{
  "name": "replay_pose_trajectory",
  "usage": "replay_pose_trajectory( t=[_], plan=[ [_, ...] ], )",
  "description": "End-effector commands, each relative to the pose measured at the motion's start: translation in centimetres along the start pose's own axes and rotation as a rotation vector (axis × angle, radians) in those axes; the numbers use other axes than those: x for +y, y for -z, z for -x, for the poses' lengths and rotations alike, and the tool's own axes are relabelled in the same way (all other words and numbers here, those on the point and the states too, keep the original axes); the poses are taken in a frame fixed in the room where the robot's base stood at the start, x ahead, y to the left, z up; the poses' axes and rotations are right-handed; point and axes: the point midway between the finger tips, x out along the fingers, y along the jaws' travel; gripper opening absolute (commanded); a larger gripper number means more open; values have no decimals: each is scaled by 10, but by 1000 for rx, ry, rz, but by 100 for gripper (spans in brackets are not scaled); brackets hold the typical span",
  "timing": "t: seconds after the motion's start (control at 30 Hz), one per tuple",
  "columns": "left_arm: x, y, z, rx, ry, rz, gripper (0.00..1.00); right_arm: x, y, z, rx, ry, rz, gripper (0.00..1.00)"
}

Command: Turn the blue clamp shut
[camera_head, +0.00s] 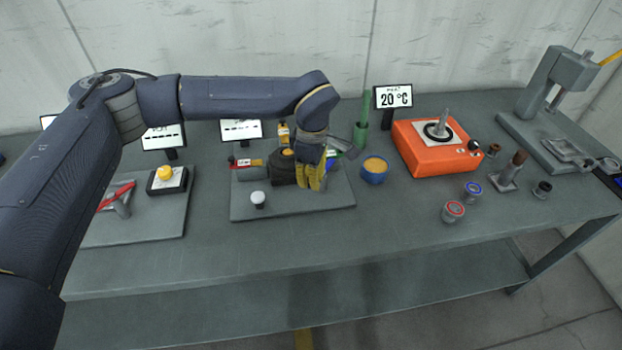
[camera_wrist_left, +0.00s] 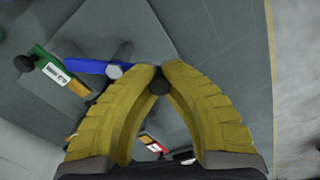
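The blue clamp (camera_wrist_left: 88,66) shows in the left wrist view as a blue bar with a round metal pin (camera_wrist_left: 114,71) near its middle. Its right end runs behind my left fingertip. In the head view my left gripper (camera_head: 316,177) points down over the middle grey board, and my wrist hides most of the clamp. My right gripper is in neither view.
A green part with a black knob (camera_wrist_left: 24,63) lies close to the blue bar. On the middle board (camera_head: 285,208) stand a white-topped knob (camera_head: 258,198) and a dark round part (camera_head: 284,165). A blue cup (camera_head: 374,172) and an orange device (camera_head: 436,152) stand right of it. The table front is clear.

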Motion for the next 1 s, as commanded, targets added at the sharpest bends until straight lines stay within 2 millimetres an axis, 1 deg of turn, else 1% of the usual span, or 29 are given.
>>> replay_pose_trajectory(
  t=[0.17, 0.47, 1.0],
  plan=[
    [0, -7, 1, 0, -2, 115, 0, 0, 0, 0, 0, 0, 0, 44],
    [0, -22, 1, -1, -3, 396, 0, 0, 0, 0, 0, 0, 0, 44],
    [13, -47, 2, -3, -4, 910, 0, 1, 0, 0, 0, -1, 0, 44]
  ],
)
